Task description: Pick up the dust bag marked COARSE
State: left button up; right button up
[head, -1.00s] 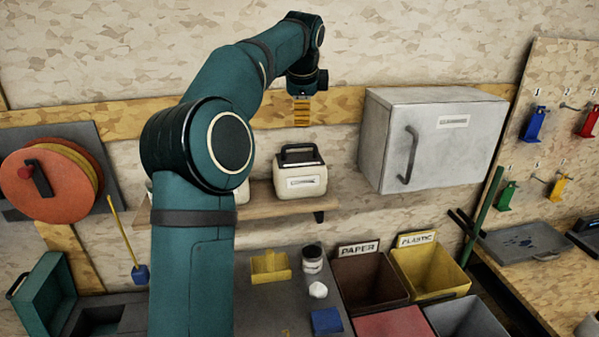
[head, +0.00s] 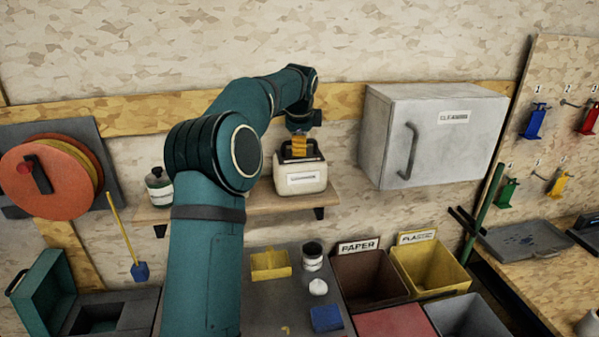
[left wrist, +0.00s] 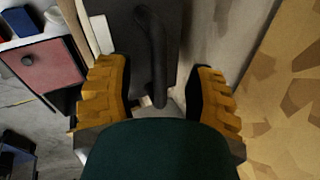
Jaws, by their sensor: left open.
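A cream, box-like container (head: 300,180) with a dark top and a white label stands upright on the wall shelf. Its label is too blurred to read, so I cannot tell whether it is the dust bag marked COARSE. My left gripper (head: 300,147), with yellow fingers, is just above its top and hides part of the handle. In the left wrist view the open left gripper (left wrist: 157,78) has a finger on each side of the black handle (left wrist: 152,45), with gaps visible. My right gripper is not in view.
The wooden shelf (head: 262,203) also holds a dark-capped bottle (head: 158,187) at left. A grey cabinet (head: 432,140) is close on the right. Below are the PAPER bin (head: 368,277), a yellow bin (head: 432,268) and a grey bench (head: 272,295). My arm hides the shelf's middle.

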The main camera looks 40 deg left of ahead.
pick_arm(q)
jog(key=shift+w+a+f, duration=0.1)
jog(key=shift+f, duration=0.15)
grip_shut()
jog(key=shift+r, duration=0.15)
